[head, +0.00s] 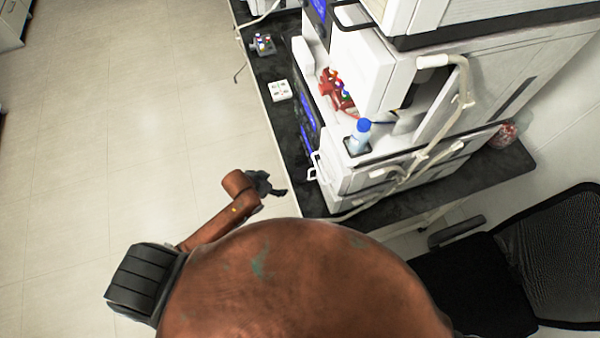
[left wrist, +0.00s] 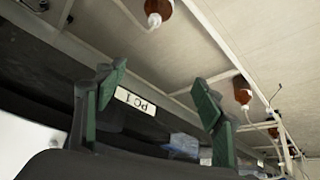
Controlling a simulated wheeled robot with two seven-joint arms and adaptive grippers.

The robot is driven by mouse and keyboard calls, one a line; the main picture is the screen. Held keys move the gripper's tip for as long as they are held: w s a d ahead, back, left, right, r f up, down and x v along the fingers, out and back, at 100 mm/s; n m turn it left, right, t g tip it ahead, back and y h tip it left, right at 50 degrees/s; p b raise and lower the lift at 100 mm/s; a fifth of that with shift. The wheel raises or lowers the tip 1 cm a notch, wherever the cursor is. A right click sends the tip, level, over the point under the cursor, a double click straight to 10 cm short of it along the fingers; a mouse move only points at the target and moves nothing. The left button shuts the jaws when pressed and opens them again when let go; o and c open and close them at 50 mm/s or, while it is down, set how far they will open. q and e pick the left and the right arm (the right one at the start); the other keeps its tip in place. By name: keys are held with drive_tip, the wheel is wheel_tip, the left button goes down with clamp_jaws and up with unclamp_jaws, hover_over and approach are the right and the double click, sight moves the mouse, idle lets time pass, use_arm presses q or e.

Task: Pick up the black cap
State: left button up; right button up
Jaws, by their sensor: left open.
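I cannot make out a black cap in either view. My left gripper (head: 275,187) is small in the head view, beside the front edge of the dark bench. In the left wrist view its two green-padded fingers (left wrist: 160,78) stand wide apart with nothing between them. My right gripper does not show.
White instruments (head: 400,170) stand on the dark bench (head: 291,150). A blue-capped bottle (head: 358,138), a white tray (head: 280,91) and a small dark rack (head: 263,43) are there. A black chair (head: 480,285) is at lower right. The wrist view shows brown bottles (left wrist: 242,90).

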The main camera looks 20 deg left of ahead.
use_arm(q)
wheel_tip(320, 180, up, 5)
drive_tip(key=d, duration=0.2)
drive_tip(key=m+g+h+p, duration=0.1)
drive_tip(key=m+p, duration=0.1)
drive_tip(key=m, duration=0.2)
approach(301, 174)
drive_tip(key=shift+b+x, duration=0.7)
drive_tip(key=shift+x, duration=3.6)
drive_tip(key=shift+a, duration=0.15)
drive_tip(key=shift+c, duration=0.3)
drive_tip(key=c, duration=0.8)
